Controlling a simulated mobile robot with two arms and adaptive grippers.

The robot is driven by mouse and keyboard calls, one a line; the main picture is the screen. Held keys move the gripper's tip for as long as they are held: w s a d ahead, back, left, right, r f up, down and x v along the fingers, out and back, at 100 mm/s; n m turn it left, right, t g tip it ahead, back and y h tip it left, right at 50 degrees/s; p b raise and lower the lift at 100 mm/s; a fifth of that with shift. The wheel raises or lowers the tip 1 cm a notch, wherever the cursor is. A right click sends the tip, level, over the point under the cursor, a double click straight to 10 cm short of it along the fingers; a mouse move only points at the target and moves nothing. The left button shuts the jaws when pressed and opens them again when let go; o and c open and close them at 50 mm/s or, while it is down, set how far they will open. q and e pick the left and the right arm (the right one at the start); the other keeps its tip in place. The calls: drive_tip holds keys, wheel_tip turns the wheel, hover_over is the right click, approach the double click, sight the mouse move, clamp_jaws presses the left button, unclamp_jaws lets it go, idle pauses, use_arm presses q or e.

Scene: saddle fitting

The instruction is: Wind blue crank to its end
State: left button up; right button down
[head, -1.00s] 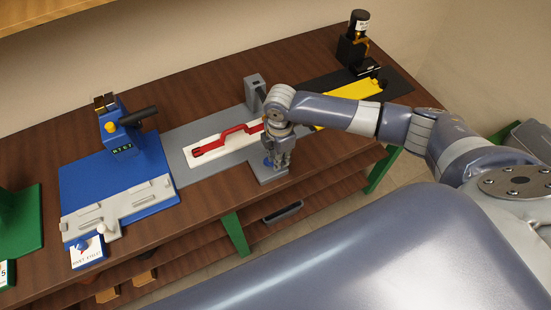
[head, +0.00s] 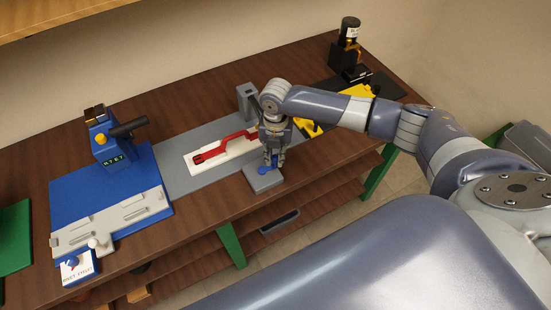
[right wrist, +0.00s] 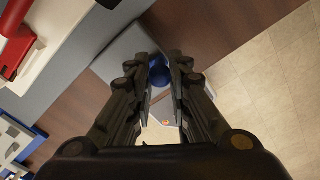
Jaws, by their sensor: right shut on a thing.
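The blue crank (head: 264,171) sits on a grey block (head: 266,181) at the front edge of the bench. My right gripper (head: 272,162) points down over it, its fingers close around the crank's blue knob. The right wrist view shows the round blue knob (right wrist: 160,76) between the two fingertips, with the grey block under it. The fingers hide part of the crank, so its exact angle cannot be told. My left gripper is in no view.
Behind the block, a red-handled tool (head: 222,147) lies on a white plate on a grey mat (head: 180,180). A blue fixture (head: 70,189) stands left. A grey post (head: 247,100) and a black bottle (head: 349,29) stand farther back. The bench's front edge is close.

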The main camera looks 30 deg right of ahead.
drive_tip(key=w+n, duration=0.1)
drive_tip(key=n+b, duration=0.1)
drive_tip(key=n, duration=0.1)
drive_tip(key=shift+w+n, duration=0.3)
drive_tip(key=shift+w, duration=0.1)
drive_tip(key=n, duration=0.1)
drive_tip(key=w+n+b, duration=0.1)
drive_tip(key=shift+a+n+b, duration=0.15)
drive_tip(key=shift+n+b, duration=0.15)
drive_tip(key=shift+n, duration=0.1)
drive_tip(key=shift+w+a+n+b, duration=0.15)
drive_tip(key=shift+w+n+b, duration=0.2)
drive_tip(key=shift+n, duration=0.55)
drive_tip(key=shift+w+a+n+b, duration=0.15)
drive_tip(key=shift+a+n+b, duration=0.1)
drive_tip(key=shift+n+b, duration=0.5)
drive_tip(key=shift+w+n+b, duration=0.1)
drive_tip(key=shift+n+b, duration=0.2)
drive_tip(key=shift+n, duration=0.05)
drive_tip(key=n+b, duration=0.1)
drive_tip(key=b, duration=0.2)
drive_tip(key=a+n+b, duration=0.1)
drive_tip(key=b, duration=0.3)
drive_tip(key=shift+w+f+n, duration=0.1)
drive_tip(key=shift+w+n, duration=0.2)
drive_tip(key=shift+n, duration=0.1)
drive_tip(key=shift+a+r+n+b, duration=0.15)
drive_tip(key=shift+r+n+b, duration=0.2)
drive_tip(key=shift+b, duration=1)
